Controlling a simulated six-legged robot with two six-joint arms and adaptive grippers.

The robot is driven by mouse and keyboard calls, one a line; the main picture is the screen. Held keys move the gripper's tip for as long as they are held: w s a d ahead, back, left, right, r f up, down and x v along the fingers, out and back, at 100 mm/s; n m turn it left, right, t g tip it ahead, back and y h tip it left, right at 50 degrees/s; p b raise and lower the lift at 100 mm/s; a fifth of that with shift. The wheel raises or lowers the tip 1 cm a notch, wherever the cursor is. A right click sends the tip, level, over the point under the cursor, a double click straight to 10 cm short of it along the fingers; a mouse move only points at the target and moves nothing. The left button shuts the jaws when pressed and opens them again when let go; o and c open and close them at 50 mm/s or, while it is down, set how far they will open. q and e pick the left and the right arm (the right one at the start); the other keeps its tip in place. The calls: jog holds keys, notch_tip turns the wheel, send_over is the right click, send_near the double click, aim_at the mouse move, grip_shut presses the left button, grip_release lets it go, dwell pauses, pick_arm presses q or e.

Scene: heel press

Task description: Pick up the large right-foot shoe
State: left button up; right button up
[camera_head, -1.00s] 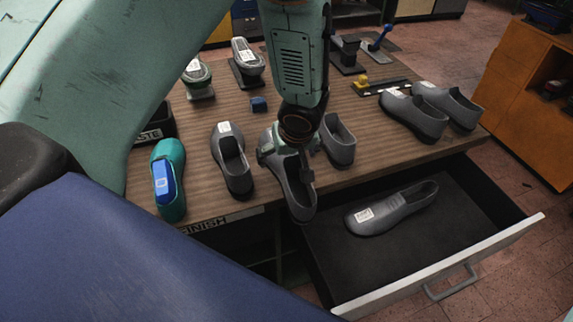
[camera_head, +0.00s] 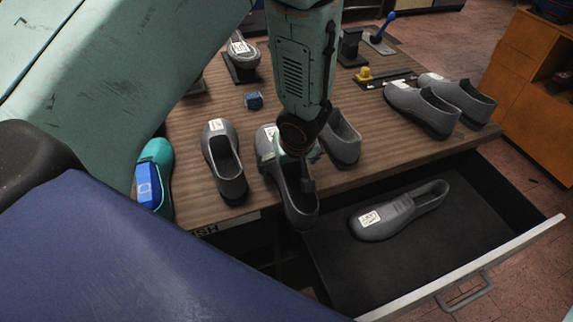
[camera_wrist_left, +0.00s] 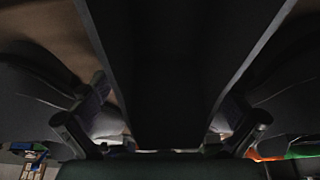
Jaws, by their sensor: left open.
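Several grey shoes with white labels are in the head view; the print is too small to tell size or foot. My left gripper (camera_head: 292,172) is open and low over one grey shoe (camera_head: 299,207) at the table's front edge. The gripper hides part of this shoe, and its near end reaches past the edge. In the left wrist view, the fingers (camera_wrist_left: 165,112) stand on both sides of a wide dark band; contact is unclear. Other grey shoes stand to its left (camera_head: 224,165) and right (camera_head: 341,140). My right gripper is not in view.
An open drawer (camera_head: 335,270) holds another grey shoe (camera_head: 400,212) below the front edge. A pair of grey shoes (camera_head: 424,108) stands at the table's right. A teal shoe with a blue block (camera_head: 150,185) is at the left. A small blue block (camera_head: 254,101) lies farther back.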

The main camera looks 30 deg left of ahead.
pick_arm(q)
jog(key=shift+s+a+r, duration=0.1)
jog(key=shift+s, duration=0.15)
jog(key=shift+a, duration=0.3)
jog(key=shift+c, duration=0.3)
jog(key=shift+w+d, duration=0.2)
jog(key=shift+d, duration=0.15)
jog(key=c, duration=0.5)
jog(key=shift+s, duration=0.1)
jog(key=shift+c, duration=1.3)
jog(key=shift+s+a, duration=0.1)
jog(key=shift+a, duration=0.15)
jog(key=c, duration=0.6)
jog(key=shift+w+d, duration=0.2)
jog(key=shift+c, duration=0.2)
